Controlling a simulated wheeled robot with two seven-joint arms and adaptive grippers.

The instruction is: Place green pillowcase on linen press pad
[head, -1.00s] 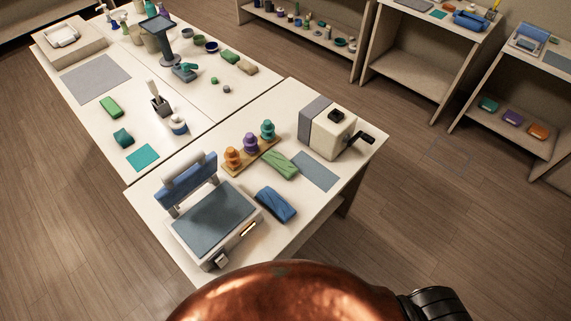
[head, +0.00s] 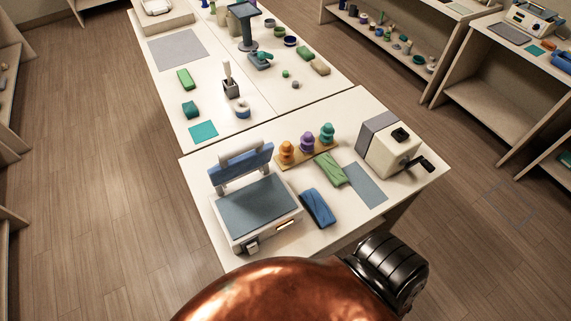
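A folded green cloth (head: 330,169), which looks like the green pillowcase, lies on the near table between the peg stand and a grey-blue mat. The linen press (head: 241,190) stands at the left of the same table. Its lid is raised at the back, and its flat grey-blue pad (head: 254,205) is bare. A folded blue cloth (head: 318,208) lies to the right of the press, apart from it. Neither of my grippers shows in the head view.
A wooden stand with orange, purple and teal stacked pieces (head: 307,147) is behind the green cloth. A cream machine with a dark crank (head: 392,148) stands at the right. A flat grey-blue mat (head: 366,186) lies before it. A longer table behind holds small items, including a green block (head: 186,79).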

